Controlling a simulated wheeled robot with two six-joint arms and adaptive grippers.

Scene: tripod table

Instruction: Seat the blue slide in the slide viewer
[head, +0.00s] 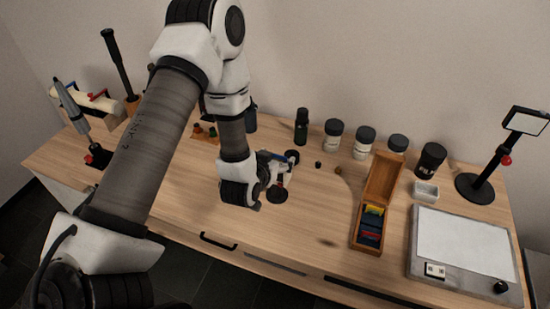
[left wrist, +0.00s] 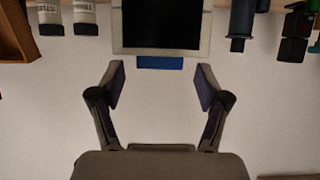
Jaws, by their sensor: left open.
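The slide viewer shows in the left wrist view as a pale frame around a dark window (left wrist: 161,25) at the top middle. The blue slide (left wrist: 160,62) sits at the frame's edge, and a blue strip of it shows on the gripper's side. How deep it sits in the viewer cannot be told. My left gripper (left wrist: 161,82) is open, with one finger to each side of the slide and a gap to both, holding nothing. In the head view my left gripper (head: 268,166) is at the viewer, and my arm partly hides both. My right gripper is not in view.
A wooden slide box (head: 368,247) with its lid open stands to the right, holding several slides. Beyond it are a light pad (head: 463,244) and a stand (head: 480,187). Several bottles (head: 333,136) line the back. The front middle of the table (head: 200,215) is clear.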

